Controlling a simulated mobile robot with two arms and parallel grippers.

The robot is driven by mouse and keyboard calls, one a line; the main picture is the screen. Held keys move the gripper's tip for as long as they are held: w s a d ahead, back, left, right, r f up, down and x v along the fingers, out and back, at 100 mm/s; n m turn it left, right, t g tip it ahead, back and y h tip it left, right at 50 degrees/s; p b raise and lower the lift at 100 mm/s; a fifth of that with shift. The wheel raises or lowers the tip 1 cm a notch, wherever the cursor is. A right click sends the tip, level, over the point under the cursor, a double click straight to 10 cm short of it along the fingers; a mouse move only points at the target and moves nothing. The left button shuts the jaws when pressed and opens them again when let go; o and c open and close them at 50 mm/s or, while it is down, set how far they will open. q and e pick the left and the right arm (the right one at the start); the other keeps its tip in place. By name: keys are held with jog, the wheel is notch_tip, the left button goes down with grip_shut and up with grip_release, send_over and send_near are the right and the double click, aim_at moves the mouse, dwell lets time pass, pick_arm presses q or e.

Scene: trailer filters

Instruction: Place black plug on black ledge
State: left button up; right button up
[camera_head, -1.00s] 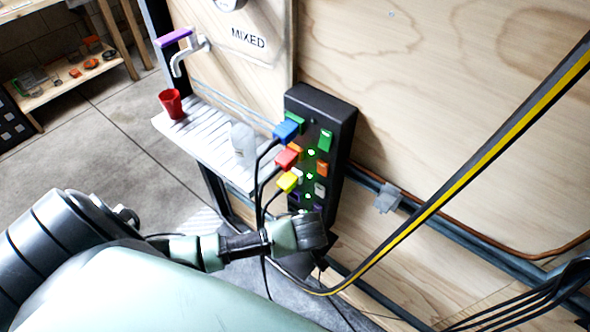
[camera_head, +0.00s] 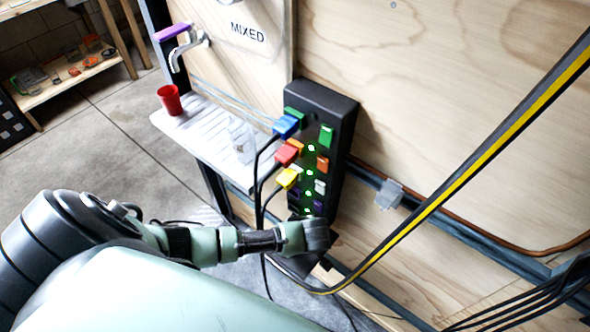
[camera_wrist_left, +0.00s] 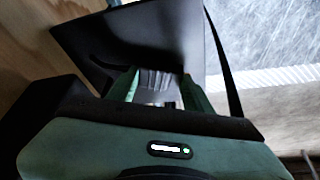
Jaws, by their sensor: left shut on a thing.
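My left gripper (camera_head: 322,240) is just below the black power strip (camera_head: 320,110), at its lower end. In the left wrist view, the gripper (camera_wrist_left: 158,88) is shut on the dark ribbed black plug (camera_wrist_left: 158,80), between its two green fingers. The black ledge (camera_wrist_left: 115,40) fills the upper middle of that view, right behind the plug. I cannot tell whether the plug touches it. In the head view, the ledge (camera_head: 293,266) shows only partly under the gripper, and the hand hides the plug. My right gripper is not in view.
Blue (camera_head: 287,126), red (camera_head: 288,152) and yellow (camera_head: 288,178) plugs with black cables sit in the strip's left side. A white slatted shelf (camera_head: 200,125) holds a red cup (camera_head: 170,99). A yellow-striped strap (camera_head: 450,185) crosses the right side.

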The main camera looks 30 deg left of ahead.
pick_arm(q)
jog(key=shift+f, duration=0.2)
jog(key=o, duration=1.4)
jog(key=shift+c, duration=0.2)
jog(key=shift+r, duration=0.15)
jog(key=p+v, duration=0.2)
jog(key=v, duration=1)
jog(key=shift+s, duration=0.1)
